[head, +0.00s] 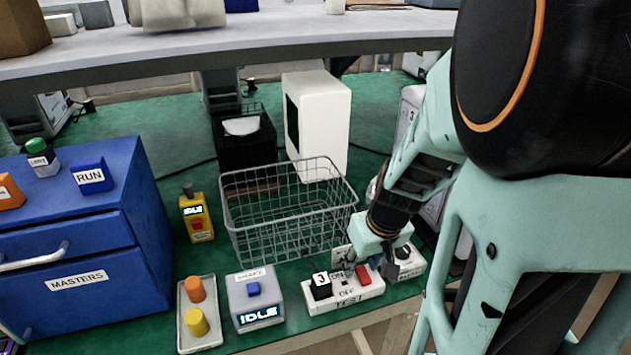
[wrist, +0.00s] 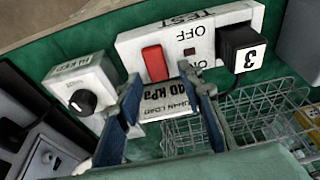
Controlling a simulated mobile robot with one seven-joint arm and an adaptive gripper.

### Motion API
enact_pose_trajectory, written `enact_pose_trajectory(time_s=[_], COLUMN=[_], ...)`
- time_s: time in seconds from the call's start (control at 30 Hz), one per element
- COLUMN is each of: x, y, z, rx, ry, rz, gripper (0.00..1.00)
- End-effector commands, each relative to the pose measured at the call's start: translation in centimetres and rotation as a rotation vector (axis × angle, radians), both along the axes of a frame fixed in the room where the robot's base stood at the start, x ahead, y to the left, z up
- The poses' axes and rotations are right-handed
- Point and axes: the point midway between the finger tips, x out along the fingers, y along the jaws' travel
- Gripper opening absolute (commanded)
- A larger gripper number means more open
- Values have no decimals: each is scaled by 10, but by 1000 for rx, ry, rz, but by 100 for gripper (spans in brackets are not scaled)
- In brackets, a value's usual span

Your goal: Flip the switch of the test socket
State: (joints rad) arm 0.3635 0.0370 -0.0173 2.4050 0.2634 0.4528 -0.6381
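The test socket (head: 335,297) is a white strip marked TEST, ON and OFF near the front edge of the bench. Its red rocker switch (head: 363,274) is at the right end, and a black plug marked 3 (head: 319,287) sits at the left end. In the wrist view, the red switch (wrist: 154,63) and the plug (wrist: 241,48) show with a small dark indicator (wrist: 190,52) between them. My gripper (wrist: 168,92) is open and empty, its blue fingers apart, close to the socket's switch side. I cannot tell whether a finger touches it or which way the switch is set.
A white unit with a black knob (wrist: 82,100) stands beside the socket. A kPa label plate (wrist: 175,112) shows between my fingers. A wire basket (head: 290,215) stands behind, and a grey box reading IDLE (head: 255,298) and a tray (head: 200,340) with two pegs stand left.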

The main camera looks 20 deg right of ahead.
Motion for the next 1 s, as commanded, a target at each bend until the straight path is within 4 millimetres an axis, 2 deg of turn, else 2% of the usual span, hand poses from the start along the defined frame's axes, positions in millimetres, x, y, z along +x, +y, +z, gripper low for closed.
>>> enact_pose_trajectory(time_s=[0.27,0.77,1.0], x=[3,9,10], y=[1,0,0], z=[5,0,41], rx=[0,-11,-12], ry=[81,286,280], rz=[3,2,0], gripper=[35,35,35])
